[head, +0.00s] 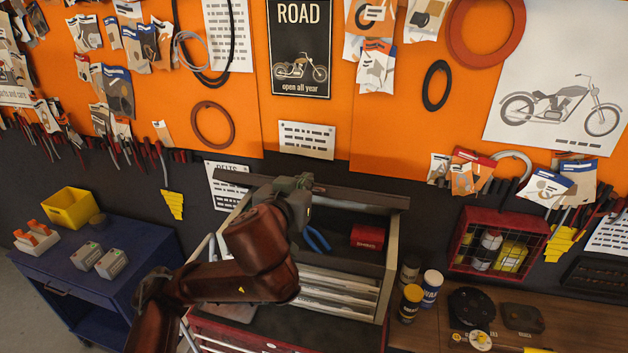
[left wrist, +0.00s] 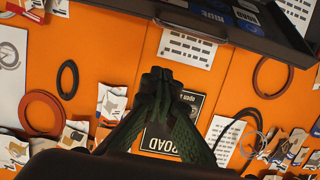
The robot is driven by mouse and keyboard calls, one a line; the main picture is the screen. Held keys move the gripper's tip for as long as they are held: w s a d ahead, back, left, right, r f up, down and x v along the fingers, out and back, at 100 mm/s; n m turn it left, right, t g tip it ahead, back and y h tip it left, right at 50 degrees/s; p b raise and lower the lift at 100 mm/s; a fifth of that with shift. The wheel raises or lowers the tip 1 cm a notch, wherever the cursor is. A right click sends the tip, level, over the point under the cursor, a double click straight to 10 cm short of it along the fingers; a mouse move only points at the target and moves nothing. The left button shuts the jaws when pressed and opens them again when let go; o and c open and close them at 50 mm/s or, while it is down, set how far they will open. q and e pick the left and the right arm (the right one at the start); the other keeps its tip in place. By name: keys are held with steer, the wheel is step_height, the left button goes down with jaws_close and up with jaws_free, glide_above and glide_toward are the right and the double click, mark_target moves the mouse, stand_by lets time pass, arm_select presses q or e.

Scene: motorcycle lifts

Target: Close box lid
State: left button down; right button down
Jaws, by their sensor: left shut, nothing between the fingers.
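The box (head: 392,262) is a grey tool chest with drawers, standing on a red cabinet. Its dark lid (head: 362,194) is open at the back and shows as a narrow band in the head view. In the left wrist view the lid (left wrist: 235,22) is a dark panel with stickers across the top. My left gripper (head: 302,184) is shut and empty, above the box and in front of part of the lid. In the left wrist view its fingertips (left wrist: 160,73) are together, apart from the lid in the picture. My right gripper is not in view.
Blue-handled pliers (head: 317,238) and a red object (head: 367,237) lie in the box. A blue cart (head: 140,262) with a yellow bin (head: 70,207) stands left. An orange pegboard wall is behind.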

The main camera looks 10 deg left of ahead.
arm_select(q)
steer(key=p+x, duration=0.1)
steer(key=x, duration=0.2)
steer(key=p+x, duration=0.1)
steer(key=x, duration=0.2)
steer(key=r+p+x, duration=0.1)
steer(key=x, duration=0.3)
steer(key=shift+w, duration=0.1)
steer(key=s+f, duration=0.1)
steer(key=s+f+p, duration=0.1)
steer(key=f, duration=0.1)
steer(key=shift+s+f, duration=0.25)
